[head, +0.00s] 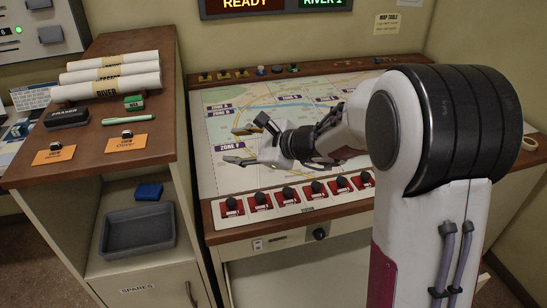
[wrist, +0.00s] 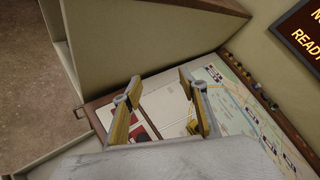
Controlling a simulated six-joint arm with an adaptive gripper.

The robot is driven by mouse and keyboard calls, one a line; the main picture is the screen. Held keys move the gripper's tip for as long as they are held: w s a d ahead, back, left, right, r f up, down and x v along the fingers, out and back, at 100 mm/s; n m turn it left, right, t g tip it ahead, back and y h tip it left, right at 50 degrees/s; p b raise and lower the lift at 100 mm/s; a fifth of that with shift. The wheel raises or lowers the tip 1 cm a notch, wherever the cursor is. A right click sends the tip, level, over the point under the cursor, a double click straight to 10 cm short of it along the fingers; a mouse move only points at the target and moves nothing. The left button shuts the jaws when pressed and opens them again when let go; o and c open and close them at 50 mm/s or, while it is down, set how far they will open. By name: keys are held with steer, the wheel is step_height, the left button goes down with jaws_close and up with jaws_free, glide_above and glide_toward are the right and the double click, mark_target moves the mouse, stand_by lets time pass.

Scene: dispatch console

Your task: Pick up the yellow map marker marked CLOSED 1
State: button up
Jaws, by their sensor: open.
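Several small markers stand in a row on the wooden back rail of the map table in the head view. The left three look yellow and dark: one at the far left (head: 204,76), a second marker (head: 222,75) and a third marker (head: 241,73). Their lettering is too small to read, so I cannot tell which is CLOSED 1. My gripper (head: 237,145) is open and empty above the left part of the map, nearer the front than the markers.
The map (head: 300,95) lies flat with zone labels. Several red blocks with dark knobs (head: 261,200) line its front edge. A wooden-topped cabinet (head: 85,145) stands left, bearing rolled maps (head: 110,75), an eraser (head: 67,117) and orange cards. A grey tray (head: 138,232) sits on its shelf.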

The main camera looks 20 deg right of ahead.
steer(key=w+d+f+m+t+h, duration=0.1)
steer(key=w+d+f+m+h, duration=0.1)
steer(key=w+d+f+m, duration=0.2)
steer(key=w+d+f+m+t+h, duration=0.1)
steer(key=w+d+f+m+h, duration=0.1)
steer(key=w+d+f+m, duration=0.2)
steer(key=w+d+f+m+t+h, duration=0.1)
steer(key=w+d+f+m, duration=0.3)
steer(key=d+f, duration=0.4)
steer(key=shift+w+d+f+m+h, duration=0.35)
steer(key=shift+m+h, duration=0.25)
steer(key=shift+m, duration=0.1)
steer(key=shift+x, duration=1.3)
steer(key=shift+f+x, duration=0.25)
steer(key=shift+x, duration=2.3)
steer(key=shift+s+a, duration=0.15)
jaws_close()
